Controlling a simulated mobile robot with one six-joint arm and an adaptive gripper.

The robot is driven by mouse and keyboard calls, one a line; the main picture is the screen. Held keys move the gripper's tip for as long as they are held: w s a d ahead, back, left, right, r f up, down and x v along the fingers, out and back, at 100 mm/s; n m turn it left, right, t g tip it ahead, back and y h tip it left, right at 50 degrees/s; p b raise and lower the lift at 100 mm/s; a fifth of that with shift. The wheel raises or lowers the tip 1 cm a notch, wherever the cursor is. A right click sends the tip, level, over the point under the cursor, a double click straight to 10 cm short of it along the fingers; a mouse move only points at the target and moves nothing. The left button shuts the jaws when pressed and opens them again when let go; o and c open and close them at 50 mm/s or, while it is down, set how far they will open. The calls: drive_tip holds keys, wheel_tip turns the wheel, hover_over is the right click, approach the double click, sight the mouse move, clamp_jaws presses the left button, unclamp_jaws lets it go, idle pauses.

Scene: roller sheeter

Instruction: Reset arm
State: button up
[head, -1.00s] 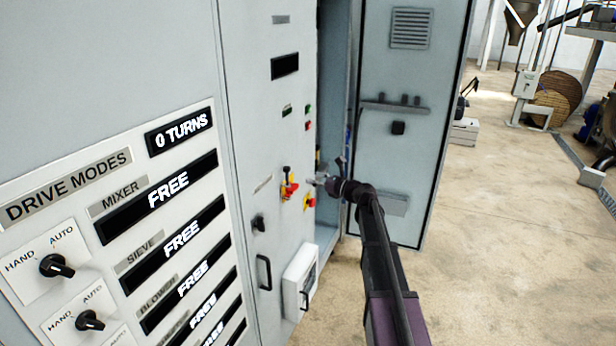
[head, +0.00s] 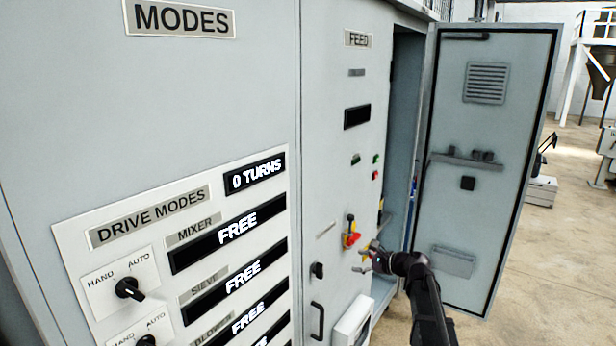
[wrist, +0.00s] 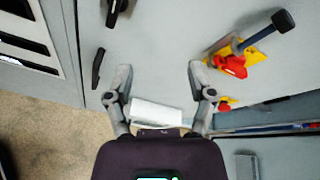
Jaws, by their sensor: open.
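My gripper (head: 366,258) reaches in from the lower right in the head view, in front of the feed cabinet (head: 332,160). In the wrist view my gripper (wrist: 158,78) has its two fingers spread wide, with nothing between them. A red and yellow switch with a dark-tipped lever (head: 350,238) is on the cabinet face just left of and above the gripper. In the wrist view this switch (wrist: 232,66) lies to the right of the fingers, apart from them. A second yellow and red control is partly hidden behind the gripper in the head view.
The cabinet door (head: 485,215) stands open to the right of the arm. A drive modes panel (head: 205,262) with black knobs and FREE displays is at left. A black handle (head: 317,322) and a white box (head: 352,322) stick out low on the cabinet. Open floor (head: 545,270) lies at right.

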drive_tip(key=s+a+f+n+g+h, duration=0.25)
drive_tip(key=s+f+n, duration=0.2)
drive_tip(key=s, duration=0.25)
drive_tip(key=s+a+f+n+g+h, duration=0.25)
drive_tip(key=s+f+n, duration=0.2)
drive_tip(key=s, duration=0.25)
drive_tip(key=s+d+f+n+g+h, duration=0.1)
drive_tip(key=s+d+n+g+h, duration=0.1)
drive_tip(key=s+n, duration=0.3)
drive_tip(key=s+d+f+n+g+h, duration=0.1)
drive_tip(key=s+d+f+n+h, duration=0.1)
drive_tip(key=s+n, duration=0.3)
drive_tip(key=s+d+h, duration=0.1)
drive_tip(key=s, duration=0.3)
drive_tip(key=shift+s+f+g+h, duration=0.15)
drive_tip(key=shift+s+g+h, duration=0.25)
